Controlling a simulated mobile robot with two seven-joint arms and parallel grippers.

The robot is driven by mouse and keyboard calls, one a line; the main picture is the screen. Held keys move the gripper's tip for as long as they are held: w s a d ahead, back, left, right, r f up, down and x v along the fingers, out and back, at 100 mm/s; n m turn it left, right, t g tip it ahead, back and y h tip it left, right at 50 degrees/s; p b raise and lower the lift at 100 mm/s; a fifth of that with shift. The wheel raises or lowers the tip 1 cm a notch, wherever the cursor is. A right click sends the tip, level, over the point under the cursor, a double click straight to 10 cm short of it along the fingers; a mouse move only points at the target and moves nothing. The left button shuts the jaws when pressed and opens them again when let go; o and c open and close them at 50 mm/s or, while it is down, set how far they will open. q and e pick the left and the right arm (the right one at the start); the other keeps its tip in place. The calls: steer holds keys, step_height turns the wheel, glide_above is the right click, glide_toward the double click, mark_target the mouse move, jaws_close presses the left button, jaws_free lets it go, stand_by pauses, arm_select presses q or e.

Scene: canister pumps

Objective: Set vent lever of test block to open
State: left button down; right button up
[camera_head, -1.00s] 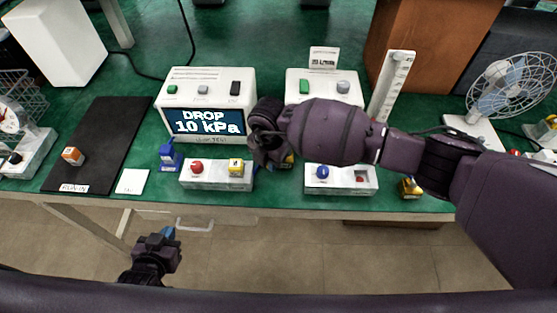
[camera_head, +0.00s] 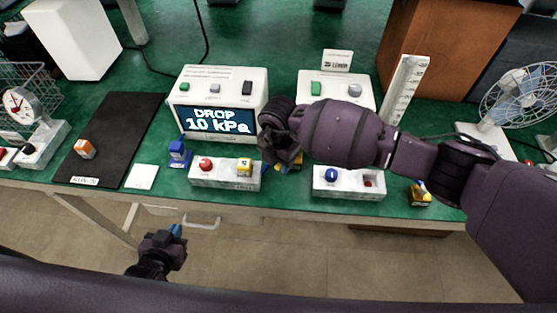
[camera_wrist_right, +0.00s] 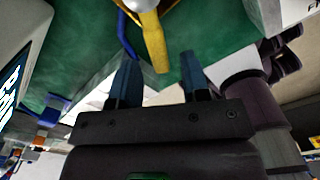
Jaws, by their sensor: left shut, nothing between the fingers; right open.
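A white block with a round dial gauge (camera_head: 20,104) stands at the left edge of the bench. A black knob or lever (camera_head: 28,150) and a red part (camera_head: 3,153) show on its base; the lever's setting is too small to tell. No readable label marks a test block. My right gripper (camera_head: 284,160) is far to the right of it, over the bench's front. Its open blue fingers show in the right wrist view (camera_wrist_right: 160,82), with a yellow pump part (camera_wrist_right: 155,45) beyond them, not held. My left gripper (camera_head: 175,234) is shut and empty in front of the bench.
A white console (camera_head: 222,80) reads "DROP 10 kPa". Front blocks carry a red knob (camera_head: 206,164) and a blue knob (camera_head: 331,174). A blue pump (camera_head: 179,153) and yellow pump (camera_head: 420,193) stand near the edge.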

step_height(320, 180, up, 10)
steer(key=shift+r+p, duration=0.15)
steer(key=shift+p, duration=0.15)
stand_by(0.6)
